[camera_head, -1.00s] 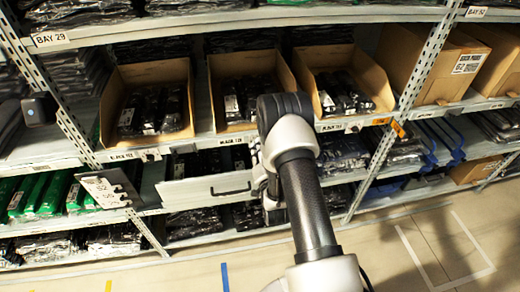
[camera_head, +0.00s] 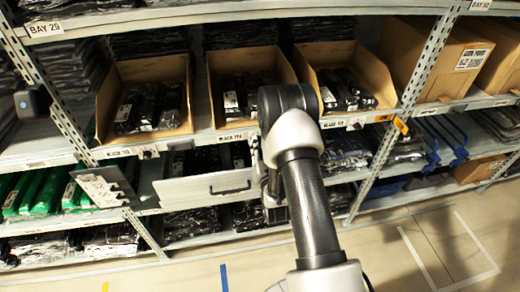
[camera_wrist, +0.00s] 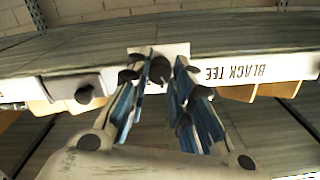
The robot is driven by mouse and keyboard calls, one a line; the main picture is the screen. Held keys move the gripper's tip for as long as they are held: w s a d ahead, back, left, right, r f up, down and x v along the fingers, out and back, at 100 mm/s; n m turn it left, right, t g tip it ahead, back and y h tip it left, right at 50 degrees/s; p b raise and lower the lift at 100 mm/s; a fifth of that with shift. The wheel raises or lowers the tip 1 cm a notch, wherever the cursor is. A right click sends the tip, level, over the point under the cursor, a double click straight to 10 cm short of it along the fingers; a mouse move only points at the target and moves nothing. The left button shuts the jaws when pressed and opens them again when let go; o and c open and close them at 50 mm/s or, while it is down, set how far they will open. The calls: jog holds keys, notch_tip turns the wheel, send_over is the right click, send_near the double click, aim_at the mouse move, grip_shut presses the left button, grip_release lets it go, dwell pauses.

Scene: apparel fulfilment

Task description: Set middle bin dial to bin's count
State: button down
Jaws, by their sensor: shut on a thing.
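The middle bin (camera_head: 284,75) is an open cardboard box on the shelf in the head view, holding several black bagged garments (camera_head: 240,100). My arm covers its right front corner and the shelf edge there. In the wrist view, which shows the labels upside down, a black dial (camera_wrist: 159,66) sits on a white plate on the shelf edge beside a BLACK TEE label (camera_wrist: 248,71). My gripper (camera_wrist: 160,80) has its blue fingers closed around this dial. The dial's setting is not readable. In the head view my arm hides the gripper's fingertips.
Similar bins stand at left (camera_head: 178,70) and right (camera_head: 375,75). Another black dial (camera_wrist: 84,93) shows on the shelf edge in the wrist view. Below the bins, a grey drawer front (camera_head: 200,191) with a black handle juts out left of my arm. The floor at right is clear.

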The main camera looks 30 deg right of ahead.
jog(key=shift+n+b, duration=0.65)
jog(key=shift+n, duration=0.55)
jog(key=shift+r, duration=0.1)
jog(key=c, duration=1.4)
grip_release()
jog(key=v, duration=0.7)
jog(key=shift+s, duration=0.25)
jog(key=shift+w+a, duration=0.1)
